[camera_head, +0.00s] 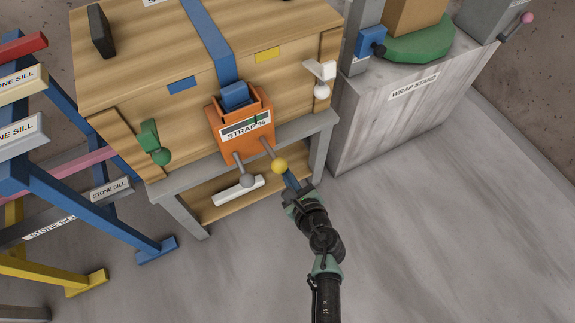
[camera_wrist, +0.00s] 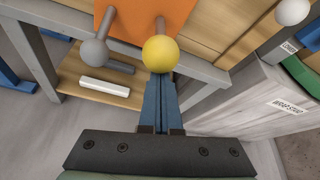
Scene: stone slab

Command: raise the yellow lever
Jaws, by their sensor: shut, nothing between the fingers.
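The yellow lever is a grey rod with a yellow ball (camera_head: 280,166) at its end, on the lower right of the orange strap box (camera_head: 226,146). The rod slopes down and outward from the box. In the wrist view the yellow ball (camera_wrist: 160,54) is just beyond the tips of my gripper (camera_wrist: 158,80). My gripper's blue fingers (camera_head: 290,180) are shut together with nothing between them, just below the ball. I cannot tell whether the fingertips touch the ball. The gripper's far tips are partly hidden by the ball.
A grey-ball lever (camera_head: 247,181) hangs left of the yellow one, close to a white bar (camera_head: 238,190) on the lower shelf. A green knob (camera_head: 161,157) and a white knob (camera_head: 321,89) are on the wooden crate (camera_head: 130,60). Open floor lies right of my arm.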

